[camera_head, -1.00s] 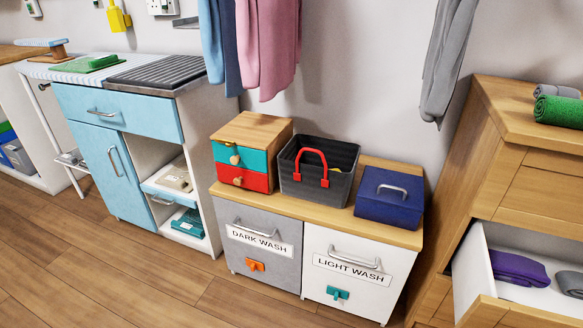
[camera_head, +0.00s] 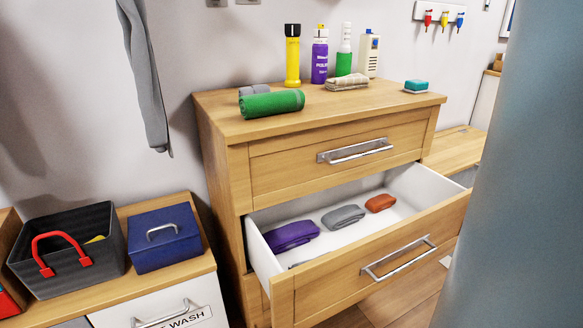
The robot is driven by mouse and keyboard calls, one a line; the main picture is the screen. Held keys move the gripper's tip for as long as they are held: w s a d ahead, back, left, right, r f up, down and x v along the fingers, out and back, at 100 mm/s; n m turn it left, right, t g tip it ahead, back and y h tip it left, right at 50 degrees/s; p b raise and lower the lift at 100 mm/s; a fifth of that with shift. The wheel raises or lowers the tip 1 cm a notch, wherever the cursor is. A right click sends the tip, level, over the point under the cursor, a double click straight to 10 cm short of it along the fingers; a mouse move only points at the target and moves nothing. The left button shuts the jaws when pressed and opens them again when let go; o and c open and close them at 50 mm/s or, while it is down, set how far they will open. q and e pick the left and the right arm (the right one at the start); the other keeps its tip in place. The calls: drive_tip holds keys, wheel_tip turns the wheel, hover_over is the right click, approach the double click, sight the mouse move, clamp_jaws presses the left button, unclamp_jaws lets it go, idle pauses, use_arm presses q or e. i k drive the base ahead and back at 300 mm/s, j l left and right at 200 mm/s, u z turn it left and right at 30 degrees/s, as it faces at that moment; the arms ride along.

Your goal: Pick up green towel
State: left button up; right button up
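A rolled green towel (camera_head: 272,104) lies on the left part of the wooden dresser top (camera_head: 225,123). A grey rolled cloth (camera_head: 254,90) lies just behind it. Neither of my grippers shows in this view. A large blue-grey surface fills the right edge and hides what is behind it; I cannot tell what it is.
The lower dresser drawer (camera_head: 440,208) stands open, with purple (camera_head: 291,236), grey (camera_head: 343,217) and orange (camera_head: 380,202) rolled cloths inside. Bottles (camera_head: 292,58), a folded checked cloth (camera_head: 347,82) and a sponge (camera_head: 416,86) stand on top. A blue box (camera_head: 165,244) and dark basket (camera_head: 105,262) are left.

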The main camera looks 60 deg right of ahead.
sight(270, 103)
drive_tip(key=z, duration=2.7)
